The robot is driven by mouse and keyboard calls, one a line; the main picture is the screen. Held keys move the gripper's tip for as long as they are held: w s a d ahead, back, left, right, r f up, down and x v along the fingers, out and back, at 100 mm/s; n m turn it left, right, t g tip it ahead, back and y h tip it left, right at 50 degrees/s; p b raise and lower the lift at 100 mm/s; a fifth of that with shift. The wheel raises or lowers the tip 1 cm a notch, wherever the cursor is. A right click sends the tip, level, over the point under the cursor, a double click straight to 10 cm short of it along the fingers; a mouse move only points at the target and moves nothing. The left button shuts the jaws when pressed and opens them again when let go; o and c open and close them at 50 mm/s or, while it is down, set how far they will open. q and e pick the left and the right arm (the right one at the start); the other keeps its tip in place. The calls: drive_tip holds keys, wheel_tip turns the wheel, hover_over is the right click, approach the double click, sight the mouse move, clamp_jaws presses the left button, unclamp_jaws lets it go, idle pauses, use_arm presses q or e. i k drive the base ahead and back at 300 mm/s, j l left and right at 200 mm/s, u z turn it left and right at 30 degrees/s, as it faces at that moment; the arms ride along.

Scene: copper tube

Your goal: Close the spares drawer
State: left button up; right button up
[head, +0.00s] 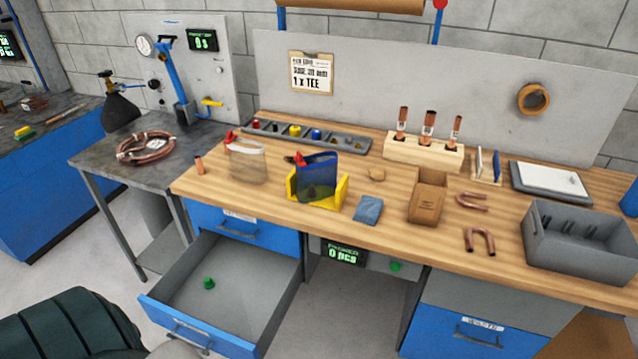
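A blue-fronted drawer (192,328) under the left end of the wooden bench (400,225) is pulled well out. Its grey interior is in view, with one small green item (209,283) on its floor. It has a metal handle (190,338) on its front. I cannot read a label on this front, so I cannot tell by name that it is the spares drawer. Above it is a shut blue drawer (240,226) with a white label too small to read.
Another blue drawer (470,335) at the lower right is shut. Grey floor (330,315) is clear right of the open drawer.

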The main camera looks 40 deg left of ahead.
sight(254, 290)
drive_tip(key=u, duration=2.15)
